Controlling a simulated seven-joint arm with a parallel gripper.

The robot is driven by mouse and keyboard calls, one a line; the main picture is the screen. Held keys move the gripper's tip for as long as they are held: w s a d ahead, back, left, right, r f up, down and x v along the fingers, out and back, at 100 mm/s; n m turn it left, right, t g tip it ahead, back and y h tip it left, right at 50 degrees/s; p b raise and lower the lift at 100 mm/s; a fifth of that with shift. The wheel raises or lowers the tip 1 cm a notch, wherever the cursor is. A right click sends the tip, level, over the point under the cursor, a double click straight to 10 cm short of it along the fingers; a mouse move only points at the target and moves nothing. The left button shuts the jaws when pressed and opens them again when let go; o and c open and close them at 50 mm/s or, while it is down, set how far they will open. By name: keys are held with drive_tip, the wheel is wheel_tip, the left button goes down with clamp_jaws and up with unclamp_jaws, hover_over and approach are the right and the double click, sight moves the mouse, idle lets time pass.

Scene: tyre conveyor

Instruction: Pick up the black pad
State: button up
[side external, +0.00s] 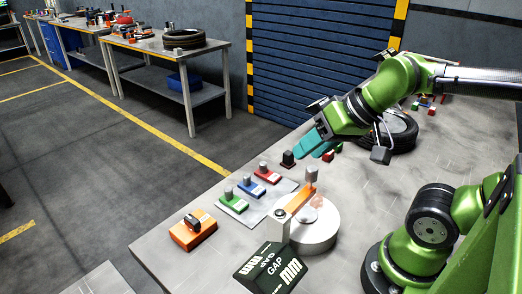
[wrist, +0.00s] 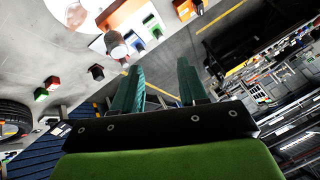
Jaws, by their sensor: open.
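A small black piece with a knob-like top, which looks like the black pad (side external: 288,160), stands on the grey table just left of my gripper. A dark piece that seems to be the same pad (wrist: 96,72) shows left of the fingers in the wrist view. My gripper (side external: 312,145) has two teal fingers and hangs above the table, beside and apart from the pad. In the wrist view my gripper (wrist: 159,68) is open, with a clear gap and nothing between the fingers.
A tray (side external: 270,213) holds red, blue and green knobbed pieces. A round white stand (side external: 317,238) with an orange arm is nearby. A black lettered box (side external: 270,267) and an orange block (side external: 192,235) stand near the front. A tyre (side external: 397,132) lies behind my gripper.

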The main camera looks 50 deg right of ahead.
drive_tip(key=o, duration=0.4)
drive_tip(key=shift+c, duration=0.2)
drive_tip(key=shift+d, duration=0.1)
drive_tip(key=n+g+h, duration=0.2)
drive_tip(key=n+g, duration=0.1)
drive_tip(key=g, duration=0.4)
hover_over(289, 152)
drive_tip(key=shift+f, duration=3.25)
drive_tip(key=f, duration=0.9)
drive_tip(key=shift+s+a+f, duration=0.1)
drive_tip(key=shift+a+f, duration=0.2)
drive_tip(key=shift+f, duration=0.1)
drive_tip(key=shift+d+f, duration=0.2)
drive_tip(key=shift+f, duration=3)
